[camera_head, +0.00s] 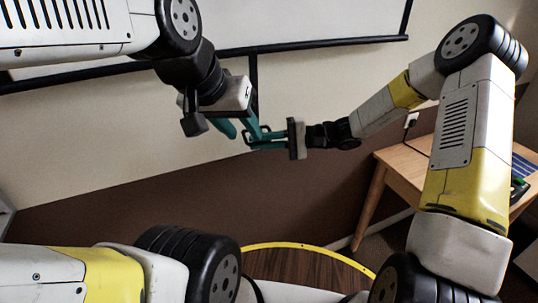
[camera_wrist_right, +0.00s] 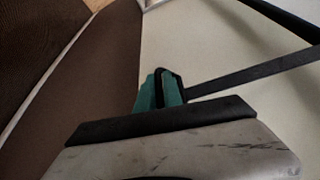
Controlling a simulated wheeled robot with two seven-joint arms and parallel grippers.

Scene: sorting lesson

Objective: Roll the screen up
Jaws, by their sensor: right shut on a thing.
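The white screen (camera_head: 290,22) hangs on the wall at the top of the head view, with a black bar (camera_head: 320,44) along its lower edge. A dark pull strap (camera_head: 253,72) hangs from the bar; it also shows in the right wrist view (camera_wrist_right: 250,73), ending in a dark loop. My right gripper (camera_head: 264,138) has its green fingers shut on this loop, as the right wrist view (camera_wrist_right: 160,92) shows. My left gripper (camera_head: 240,132) is close beside it, its green fingers apart. It partly hides the strap's lower end, and I see nothing between its fingers.
A wooden table (camera_head: 400,158) with small items on it stands at the right, near my right arm. A wall socket with a plug (camera_head: 411,120) is above it. The wall (camera_head: 110,130) is cream above and brown below, and bare under the screen.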

